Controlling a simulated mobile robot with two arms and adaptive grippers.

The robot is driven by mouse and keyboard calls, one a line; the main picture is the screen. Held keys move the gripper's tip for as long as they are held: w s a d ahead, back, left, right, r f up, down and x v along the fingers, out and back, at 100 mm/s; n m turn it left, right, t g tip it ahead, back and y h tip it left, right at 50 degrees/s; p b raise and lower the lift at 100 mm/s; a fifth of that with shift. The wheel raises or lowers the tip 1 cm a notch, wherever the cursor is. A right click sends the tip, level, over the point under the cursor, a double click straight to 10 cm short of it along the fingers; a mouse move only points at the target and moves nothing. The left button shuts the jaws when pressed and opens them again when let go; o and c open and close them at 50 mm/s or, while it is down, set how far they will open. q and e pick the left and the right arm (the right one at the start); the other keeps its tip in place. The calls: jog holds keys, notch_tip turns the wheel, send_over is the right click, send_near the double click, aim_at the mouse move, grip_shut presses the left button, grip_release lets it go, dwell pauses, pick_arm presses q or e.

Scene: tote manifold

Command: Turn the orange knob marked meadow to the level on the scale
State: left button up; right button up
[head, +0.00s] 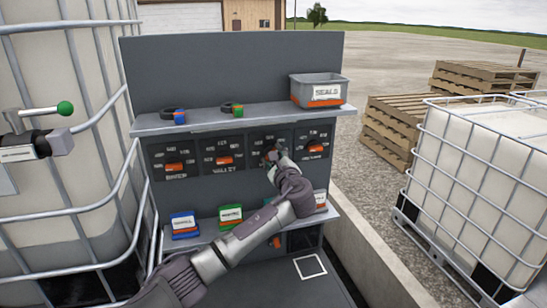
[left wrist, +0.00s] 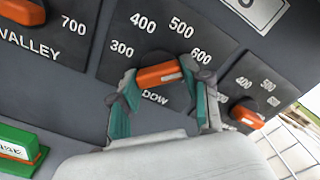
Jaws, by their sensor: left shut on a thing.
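The orange knob (left wrist: 160,75) sits on the third dark dial plate from the left. Its bar runs nearly level in the left wrist view, tipped slightly up to the right. Numbers 300, 400, 500 and 600 curve around it; below, only "DOW" of its label shows. My left gripper (left wrist: 161,78) has a finger at each end of the bar and is shut on it. In the head view my left gripper (head: 272,157) reaches the panel and mostly hides this knob. My right gripper is not in view.
Neighbouring orange knobs sit at left, marked valley (head: 225,160), and at right (head: 315,148). A shelf above holds a grey seals bin (head: 318,90) and two ring-shaped items. A lower shelf holds blue (head: 184,225) and green (head: 231,217) boxes. Caged tanks flank the panel.

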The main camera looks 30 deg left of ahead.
pick_arm(q)
jog(key=o, duration=1.2)
jog(key=shift+f, duration=0.1)
jog(key=shift+c, duration=0.2)
jog(key=v, duration=1.2)
